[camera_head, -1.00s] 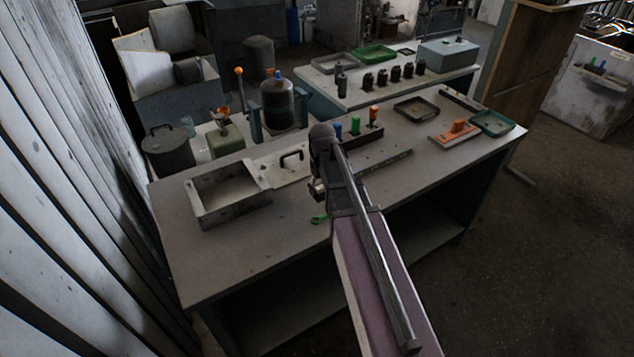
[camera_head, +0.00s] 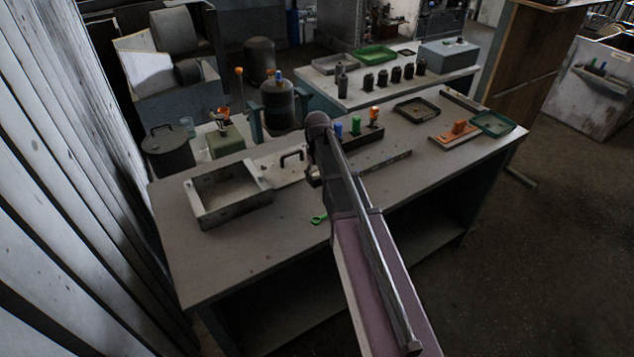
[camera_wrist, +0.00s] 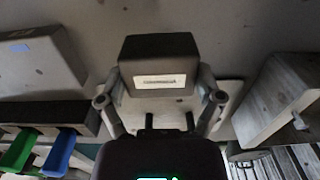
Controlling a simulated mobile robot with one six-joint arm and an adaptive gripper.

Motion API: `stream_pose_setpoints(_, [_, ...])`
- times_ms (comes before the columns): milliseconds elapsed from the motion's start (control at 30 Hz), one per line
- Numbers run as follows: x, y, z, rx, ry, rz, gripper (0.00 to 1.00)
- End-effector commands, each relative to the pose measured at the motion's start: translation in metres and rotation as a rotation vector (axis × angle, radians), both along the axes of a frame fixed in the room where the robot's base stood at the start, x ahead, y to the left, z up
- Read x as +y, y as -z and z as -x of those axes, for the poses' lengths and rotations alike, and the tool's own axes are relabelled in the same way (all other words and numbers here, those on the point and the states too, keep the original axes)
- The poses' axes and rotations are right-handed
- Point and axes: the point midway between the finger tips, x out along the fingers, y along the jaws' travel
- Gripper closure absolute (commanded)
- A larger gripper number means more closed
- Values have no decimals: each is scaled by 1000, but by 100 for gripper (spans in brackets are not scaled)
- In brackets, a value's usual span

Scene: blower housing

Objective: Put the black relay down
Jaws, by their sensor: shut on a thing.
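The black relay (camera_wrist: 160,62) is a dark box with a white label. In the wrist view it sits between the two fingers of my gripper (camera_wrist: 160,98), which is shut on it. Below it in that view is a pale grey surface; whether the relay touches anything there I cannot tell.
An open grey metal box (camera_head: 205,215) and its lid (camera_head: 283,172) lie on the bench left of my arm. A rack (camera_head: 362,142) with coloured-handled tools stands behind. A green key-like piece (camera_head: 319,219) lies near the front edge. Several black parts (camera_head: 395,74) stand on the far table.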

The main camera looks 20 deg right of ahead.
Motion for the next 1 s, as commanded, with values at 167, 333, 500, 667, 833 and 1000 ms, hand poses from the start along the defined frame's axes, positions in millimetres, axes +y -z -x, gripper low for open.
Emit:
stream_pose_setpoints(167, [0, 19, -1, 0, 0, 0, 65])
stream_pose_setpoints(333, [0, 32, -1, 0, -1, 0, 65])
stream_pose_setpoints(500, [1, 36, -1, 0, -2, 0, 65])
stream_pose_setpoints(667, [1, 35, -1, 0, -2, 0, 65])
stream_pose_setpoints(833, [1, 35, -1, 0, -2, 0, 65])
stream_pose_setpoints(1000, [1, 40, -1, 0, -2, 0, 65])
